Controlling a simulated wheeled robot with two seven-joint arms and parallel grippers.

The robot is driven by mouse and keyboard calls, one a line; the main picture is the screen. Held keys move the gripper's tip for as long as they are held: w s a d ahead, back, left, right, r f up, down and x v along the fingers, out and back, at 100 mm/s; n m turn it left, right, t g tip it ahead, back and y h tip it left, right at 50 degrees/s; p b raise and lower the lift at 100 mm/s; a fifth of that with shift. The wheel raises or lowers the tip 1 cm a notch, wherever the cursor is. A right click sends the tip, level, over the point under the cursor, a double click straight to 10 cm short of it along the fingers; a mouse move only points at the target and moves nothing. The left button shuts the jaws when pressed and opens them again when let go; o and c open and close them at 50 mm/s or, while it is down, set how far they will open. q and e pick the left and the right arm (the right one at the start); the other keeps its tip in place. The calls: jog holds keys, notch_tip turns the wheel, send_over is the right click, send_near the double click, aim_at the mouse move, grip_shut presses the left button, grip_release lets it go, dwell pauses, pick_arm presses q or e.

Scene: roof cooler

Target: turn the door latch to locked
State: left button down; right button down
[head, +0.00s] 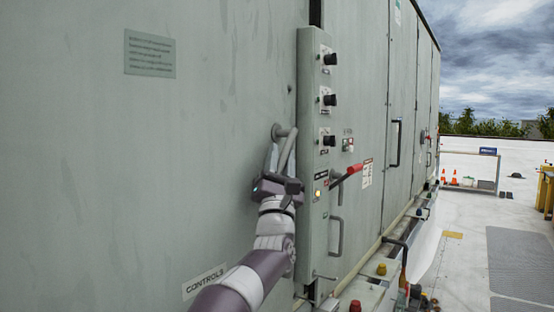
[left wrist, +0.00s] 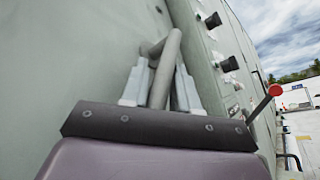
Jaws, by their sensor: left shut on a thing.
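The door latch (head: 284,130) is a grey bar handle on the large grey-green cabinet door, just left of the control panel. My left gripper (head: 283,155) is shut on the latch. In the left wrist view the latch (left wrist: 166,68) runs between the two pale fingers of the left gripper (left wrist: 161,88), tilted with its top to the right. Its top end bends toward the door. The fingers hide part of the latch's lower length. My right gripper is not in view.
A control panel (head: 314,150) with black knobs (head: 330,100) stands out just right of the latch. A red-tipped lever (head: 350,171) sticks out from it, also in the left wrist view (left wrist: 274,90). Pipes and valves (head: 381,269) run low along the right. The roof (head: 465,215) is open farther right.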

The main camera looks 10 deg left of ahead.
pick_arm(q)
jog(key=shift+w+d+f, duration=0.15)
jog(key=shift+f, duration=0.05)
jog(key=c, duration=1.1)
grip_release()
jog(key=shift+d, duration=0.1)
jog(key=shift+w+d, duration=0.1)
jog(key=shift+w, duration=0.1)
jog(key=b+v, duration=0.4)
jog(key=b, duration=0.3)
jog(key=s+r+b+v, duration=0.1)
jog(key=b+v, duration=0.4)
jog(key=b, duration=0.1)
jog(key=s+b+v, duration=0.1)
jog(key=b+v, duration=0.4)
jog(key=b, duration=0.2)
jog(key=shift+s+a+r+b, duration=0.15)
jog(key=shift+a+r+b, duration=0.15)
